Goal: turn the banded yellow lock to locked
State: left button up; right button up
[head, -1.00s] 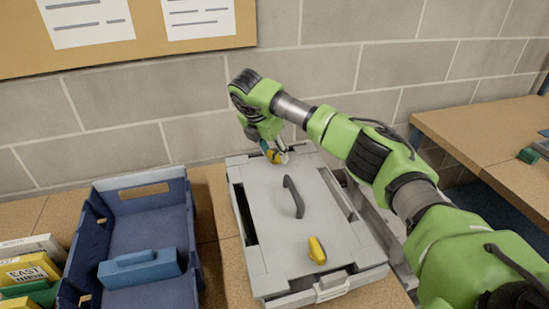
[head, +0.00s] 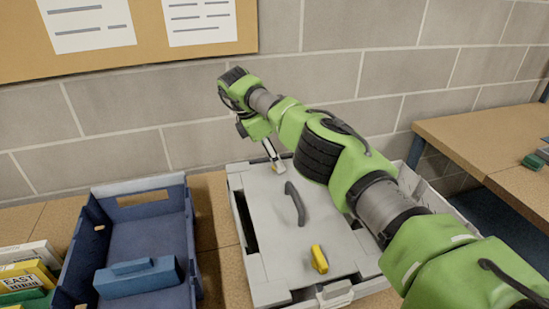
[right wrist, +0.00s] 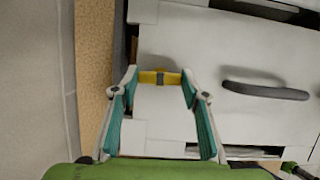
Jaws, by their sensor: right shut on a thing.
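The grey case (head: 262,222) lies on the bench with a dark handle (head: 294,203) on its lid. In the right wrist view, a yellow lock with a dark band (right wrist: 160,78) spans the gap between my fingertips near the lid's edge. My right gripper (head: 274,158) is at the far end of the lid, shut on this banded lock; its teal-padded fingers also show in the right wrist view (right wrist: 160,82). The lock is mostly hidden in the head view. A second yellow lock (head: 319,258) stands at the near end of the lid, free of the gripper. My left gripper is out of view.
A blue tray (head: 122,190) with a blue block (head: 137,278) in it stands left of the case. Several boxes, one marked EAST (head: 22,280), lie at far left. A block wall (head: 330,95) rises behind the bench. Another wooden table (head: 480,135) is at right.

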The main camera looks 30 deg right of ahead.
dwell(0.6)
jog(key=o, duration=1.6)
